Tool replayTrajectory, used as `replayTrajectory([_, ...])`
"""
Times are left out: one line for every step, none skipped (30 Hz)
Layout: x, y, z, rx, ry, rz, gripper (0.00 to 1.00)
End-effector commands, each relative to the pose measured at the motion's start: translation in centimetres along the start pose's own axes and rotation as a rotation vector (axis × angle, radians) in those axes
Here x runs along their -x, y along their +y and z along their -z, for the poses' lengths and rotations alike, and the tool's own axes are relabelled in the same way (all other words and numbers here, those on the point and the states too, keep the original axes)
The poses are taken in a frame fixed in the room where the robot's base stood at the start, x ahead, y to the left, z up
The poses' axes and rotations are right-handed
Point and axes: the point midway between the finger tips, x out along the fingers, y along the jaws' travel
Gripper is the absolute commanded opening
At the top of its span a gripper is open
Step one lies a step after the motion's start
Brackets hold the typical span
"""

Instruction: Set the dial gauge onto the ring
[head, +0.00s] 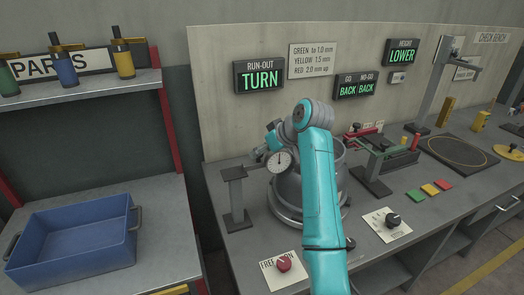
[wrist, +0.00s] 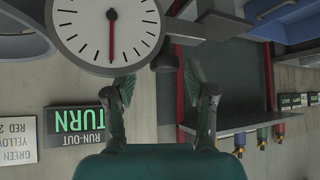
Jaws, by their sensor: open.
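The dial gauge (head: 279,160), with a round white face and dark rim, is at the left edge of the grey metal ring (head: 340,165) in the head view. In the wrist view the gauge (wrist: 108,30) is large at the top, just past my fingertips, its needle pointing down in the picture. My gripper (head: 262,152) is beside the gauge, partly hidden by my wrist. My arm hides much of the ring. I cannot tell whether the gauge touches the ring.
A dark post stand (head: 235,190) is left of the ring. A red knob (head: 284,263) and a black knob (head: 393,220) sit on the bench in front. A blue bin (head: 75,240) is on the left shelf.

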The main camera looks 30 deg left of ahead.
Motion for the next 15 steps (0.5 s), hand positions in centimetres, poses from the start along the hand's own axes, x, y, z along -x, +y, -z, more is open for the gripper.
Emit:
replayTrajectory([0.8,0.1,0.0,0.0,0.003,-0.003,0.55])
replayTrajectory([1.3,0.1,0.0,0.0,0.002,-0.003,0.55])
replayTrajectory([2.0,0.1,0.0,0.0,0.003,-0.004,0.55])
replayTrajectory([2.6,0.1,0.0,0.0,0.003,-0.004,0.55])
replayTrajectory([3.2,0.1,0.0,0.0,0.003,-0.003,0.55])
replayTrajectory([4.0,0.1,0.0,0.001,0.004,-0.003,0.55])
replayTrajectory([4.6,0.1,0.0,0.001,0.003,-0.003,0.55])
replayTrajectory([5.3,0.1,0.0,0.001,0.004,-0.004,0.55])
replayTrajectory([6.1,0.2,0.0,0.0,0.003,-0.004,0.55])
replayTrajectory([6.7,0.2,0.0,0.0,0.003,-0.005,0.55])
replayTrajectory([7.2,0.2,0.0,-0.001,0.002,-0.004,0.55])
replayTrajectory([7.9,0.2,0.0,0.0,0.003,-0.004,0.55])
replayTrajectory([8.3,0.1,0.0,0.0,0.003,-0.004,0.55])
replayTrajectory([8.8,0.1,0.0,0.001,0.002,-0.003,0.55])
replayTrajectory([9.3,0.1,0.0,0.0,0.002,-0.003,0.55])
